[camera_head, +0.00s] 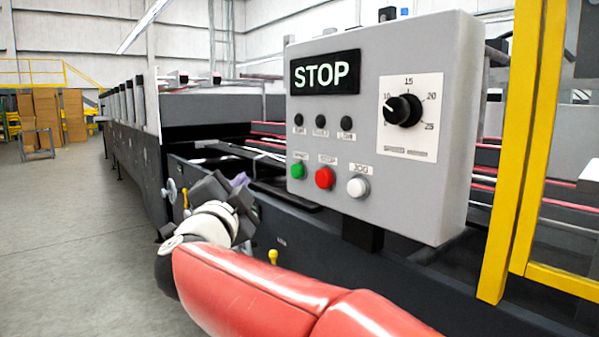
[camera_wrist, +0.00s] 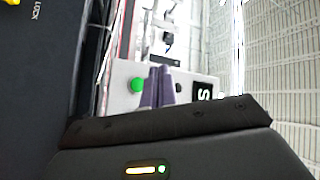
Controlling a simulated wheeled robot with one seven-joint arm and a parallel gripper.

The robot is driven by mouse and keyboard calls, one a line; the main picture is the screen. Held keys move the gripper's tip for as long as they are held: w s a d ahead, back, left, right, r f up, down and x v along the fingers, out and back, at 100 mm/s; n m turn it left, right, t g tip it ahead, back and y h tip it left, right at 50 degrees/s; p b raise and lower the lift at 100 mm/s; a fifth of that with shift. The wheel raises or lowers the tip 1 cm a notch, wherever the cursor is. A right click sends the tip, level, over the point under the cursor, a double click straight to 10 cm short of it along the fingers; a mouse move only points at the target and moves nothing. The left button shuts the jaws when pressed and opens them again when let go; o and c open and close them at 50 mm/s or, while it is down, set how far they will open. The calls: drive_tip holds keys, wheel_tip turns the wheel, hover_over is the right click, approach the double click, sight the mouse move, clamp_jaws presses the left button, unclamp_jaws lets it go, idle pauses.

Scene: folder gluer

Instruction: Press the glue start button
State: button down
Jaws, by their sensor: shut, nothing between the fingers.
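The grey control panel (camera_head: 372,130) carries a green button (camera_head: 298,171) at its lower left, under a small label too blurred to read surely. A red button (camera_head: 324,178) and a white button (camera_head: 358,187) sit to its right. My gripper (camera_head: 240,180) is left of the green button and slightly lower, apart from it in the picture. In the wrist view my shut, empty fingers (camera_wrist: 158,87) point toward the panel (camera_wrist: 120,76), with the green button (camera_wrist: 137,85) just left of them. The fingers hide part of the panel there.
The display (camera_head: 325,73) reads STOP. Small dark indicators (camera_head: 321,122) and a black dial (camera_head: 402,110) are on the panel. A yellow frame (camera_head: 524,150) stands right of it. The long dark machine (camera_head: 200,125) runs behind; open floor (camera_head: 70,230) lies left.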

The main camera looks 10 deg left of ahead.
drive_tip(key=shift+d, duration=0.1)
drive_tip(key=w+d+b, duration=0.1)
drive_tip(key=w+d, duration=0.4)
drive_tip(key=w, duration=0.1)
drive_tip(key=shift+w+d+b, duration=0.3)
drive_tip(key=shift+w, duration=0.05)
idle(1.9)
drive_tip(key=shift+w+d, duration=0.3)
drive_tip(key=shift+w+d, duration=0.3)
drive_tip(key=shift+w, duration=0.1)
idle(0.9)
drive_tip(key=shift+s+a, duration=0.55)
drive_tip(key=shift+s, duration=0.15)
drive_tip(key=shift+s+a+p, duration=0.7)
drive_tip(key=shift+s+a, duration=0.95)
drive_tip(key=shift+s, duration=0.25)
